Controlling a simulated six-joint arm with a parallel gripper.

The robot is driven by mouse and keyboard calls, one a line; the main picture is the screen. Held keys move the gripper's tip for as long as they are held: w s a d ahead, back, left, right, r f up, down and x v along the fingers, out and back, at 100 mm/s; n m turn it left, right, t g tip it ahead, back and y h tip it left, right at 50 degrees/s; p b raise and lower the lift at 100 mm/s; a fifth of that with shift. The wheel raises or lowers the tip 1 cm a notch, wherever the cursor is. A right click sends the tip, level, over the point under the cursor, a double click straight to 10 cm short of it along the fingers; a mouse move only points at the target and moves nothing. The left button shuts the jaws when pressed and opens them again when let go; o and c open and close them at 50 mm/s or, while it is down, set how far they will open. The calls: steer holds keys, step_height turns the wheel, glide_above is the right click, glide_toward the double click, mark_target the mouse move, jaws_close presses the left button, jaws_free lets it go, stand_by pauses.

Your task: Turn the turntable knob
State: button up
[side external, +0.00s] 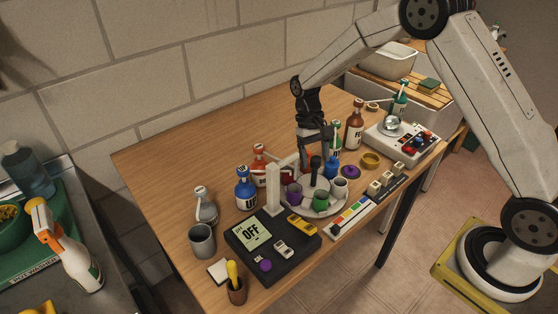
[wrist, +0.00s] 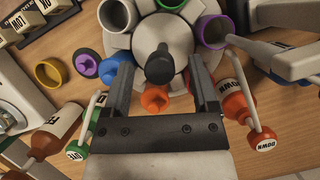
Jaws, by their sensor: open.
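The turntable (side external: 324,209) is a round light disc on the wooden table, with several coloured cups on it. Its dark knob (side external: 315,163) stands up at the centre. In the wrist view the knob (wrist: 159,66) shows between and just ahead of my fingertips, over the pale turntable hub (wrist: 172,32). My gripper (side external: 314,150) points down above the turntable. In the wrist view my gripper (wrist: 161,73) is open, with one finger on each side of the knob and a gap visible on both sides. I cannot tell its exact height over the knob.
A white post with an arm (side external: 274,190) stands close left of the turntable, beside a black "OFF" panel (side external: 270,245). Bottles, including a blue one (side external: 246,188), stand behind and left. A colour strip (side external: 351,217) and a button box (side external: 402,142) lie to the right.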

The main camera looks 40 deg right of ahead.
steer(key=v, duration=0.7)
steer(key=shift+r, duration=0.25)
steer(key=shift+w, duration=0.1)
steer(key=s+a+n+t+h, duration=0.1)
steer(key=s+n+t, duration=0.2)
steer(key=s, duration=1.5)
steer(key=t, duration=0.3)
steer(key=shift+s+a+f+t, duration=0.2)
steer(key=shift+a+f+t, duration=0.1)
steer(key=shift+a+t, duration=0.1)
